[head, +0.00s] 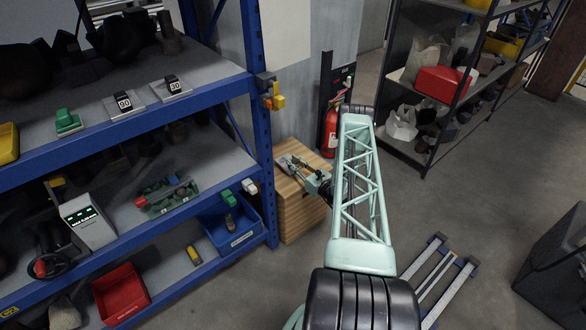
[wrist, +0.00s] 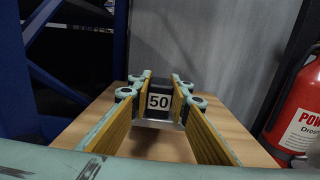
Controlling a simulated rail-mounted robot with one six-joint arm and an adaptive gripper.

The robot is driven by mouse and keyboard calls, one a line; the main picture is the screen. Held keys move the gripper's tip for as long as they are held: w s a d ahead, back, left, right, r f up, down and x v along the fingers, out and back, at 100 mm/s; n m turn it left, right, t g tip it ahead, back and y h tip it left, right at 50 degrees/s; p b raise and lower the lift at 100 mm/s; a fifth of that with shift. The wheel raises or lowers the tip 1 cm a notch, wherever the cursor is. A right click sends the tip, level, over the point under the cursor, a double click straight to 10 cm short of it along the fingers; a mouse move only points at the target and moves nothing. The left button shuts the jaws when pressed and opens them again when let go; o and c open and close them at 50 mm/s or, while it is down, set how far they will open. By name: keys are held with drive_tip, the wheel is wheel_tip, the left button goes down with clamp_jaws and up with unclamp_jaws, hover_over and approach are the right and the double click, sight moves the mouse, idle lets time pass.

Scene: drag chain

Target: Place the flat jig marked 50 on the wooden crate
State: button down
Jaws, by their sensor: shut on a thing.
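The jig marked 50 (wrist: 159,102) is a dark block with a white number label and a pale flat base, between my fingers in the wrist view. My gripper (wrist: 160,88) is shut on it, with yellow-lined fingers on both sides of the block. The wooden crate (head: 302,212) stands beside the blue shelf in the head view, with my gripper (head: 287,164) over its top. The crate top (wrist: 235,148) also shows in the wrist view, under the jig. I cannot tell whether the jig's base touches it. My fingers mostly hide the jig in the head view.
A red fire extinguisher (wrist: 300,112) stands close to the right of the crate. The blue shelf (head: 262,150) is close on the left, with jigs marked 90 (head: 124,101) and 30 (head: 173,85) on its upper board. A grey wall panel (wrist: 210,50) is behind the crate.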

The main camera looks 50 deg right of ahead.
drive_tip(key=shift+f, duration=0.1)
idle(0.3)
drive_tip(key=shift+f+b, duration=0.35)
drive_tip(key=shift+f, duration=1.4)
drive_tip(key=shift+f, duration=0.15)
drive_tip(key=c, duration=2.4)
unclamp_jaws()
drive_tip(key=p+v, duration=0.1)
drive_tip(key=v, duration=1.1)
